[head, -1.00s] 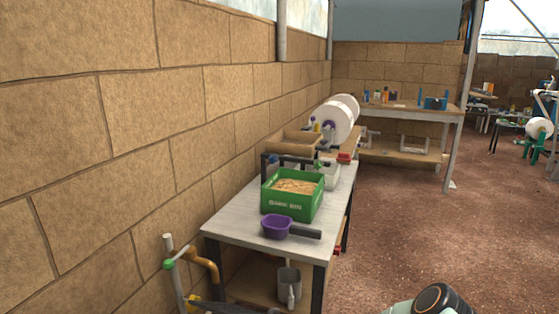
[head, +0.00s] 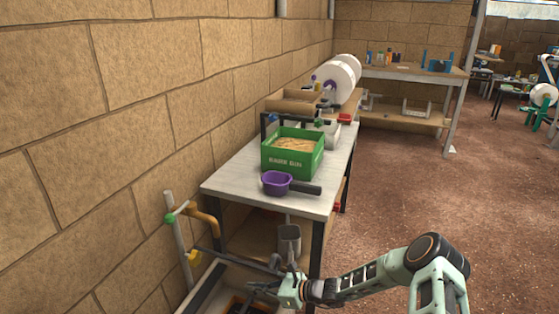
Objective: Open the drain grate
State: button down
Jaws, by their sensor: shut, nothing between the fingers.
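My gripper (head: 262,288) is at the bottom of the head view, at the end of my pale green and dark arm. It is shut and empty, pointing left over a pale-rimmed basin (head: 205,289) on the floor by the wall. A dark piece with some orange (head: 240,306) lies in the basin just below the gripper and is cut by the frame's bottom edge. I cannot tell for sure whether this is the drain grate, nor whether the gripper touches it.
A pipe with a brass tap (head: 205,218) stands at the wall left of the basin. Behind is a table (head: 232,185) with a green bin (head: 291,152) and a purple scoop (head: 277,182); a grey jug (head: 289,243) is below. The brown floor at right is open.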

jog(key=shift+w+d+b, duration=0.15)
jog(key=shift+w+d, duration=0.25)
jog(key=shift+w, duration=0.7)
jog(key=shift+w+d+b, duration=0.15)
jog(key=shift+w+d, duration=0.3)
jog(key=shift+w, duration=0.65)
jog(key=shift+w+d+b, duration=0.15)
jog(key=shift+w+d, duration=0.25)
jog(key=shift+w, duration=0.7)
jog(key=s+a+p, duration=0.2)
jog(key=s+p, duration=0.2)
jog(key=s, duration=0.1)
jog(key=shift+s, duration=0.4)
